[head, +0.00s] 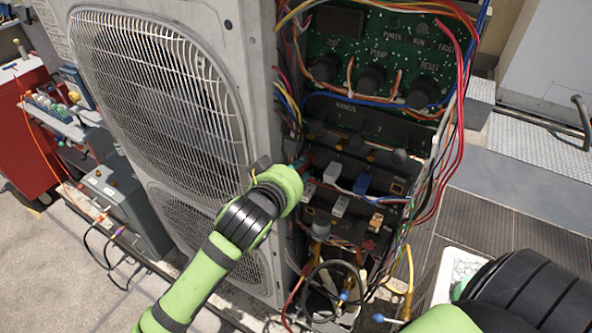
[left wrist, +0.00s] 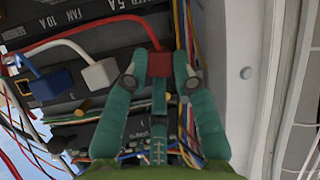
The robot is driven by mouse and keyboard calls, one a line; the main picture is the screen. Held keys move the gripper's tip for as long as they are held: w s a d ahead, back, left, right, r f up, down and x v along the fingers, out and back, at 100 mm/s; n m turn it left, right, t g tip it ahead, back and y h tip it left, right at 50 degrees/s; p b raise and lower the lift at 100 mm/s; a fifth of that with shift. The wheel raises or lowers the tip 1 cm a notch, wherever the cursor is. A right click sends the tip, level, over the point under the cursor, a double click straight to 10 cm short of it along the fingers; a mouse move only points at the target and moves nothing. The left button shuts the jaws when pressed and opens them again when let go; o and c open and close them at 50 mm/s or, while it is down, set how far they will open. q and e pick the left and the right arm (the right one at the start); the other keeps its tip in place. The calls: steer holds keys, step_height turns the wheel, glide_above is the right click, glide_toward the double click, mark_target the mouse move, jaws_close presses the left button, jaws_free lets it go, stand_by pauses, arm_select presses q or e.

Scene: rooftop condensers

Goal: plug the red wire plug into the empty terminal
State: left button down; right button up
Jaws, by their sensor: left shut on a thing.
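My left gripper (left wrist: 160,72) is shut on the red wire plug (left wrist: 159,62), with one teal fingertip on each side of it. A red wire (left wrist: 95,20) arcs leftward from the far end of the plug. In the head view the left gripper (head: 304,161) is at the open electrical box, mostly hidden behind my own wrist, and the plug cannot be made out there. The plug is close to a dark labelled terminal panel (left wrist: 105,38).
A white plug (left wrist: 100,73) and a blue plug (left wrist: 48,82) sit beside the red one. Loose wires (head: 452,130) hang along the box's right side. The condenser's grille (head: 160,90) is left of the box. A circuit board (head: 380,60) is above.

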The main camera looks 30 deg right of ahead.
arm_select(q)
steer(key=shift+d+r, duration=0.15)
stand_by(0.4)
steer(key=c, duration=0.9)
jaws_free()
steer(key=shift+w, duration=0.1)
steer(key=shift+d, duration=0.15)
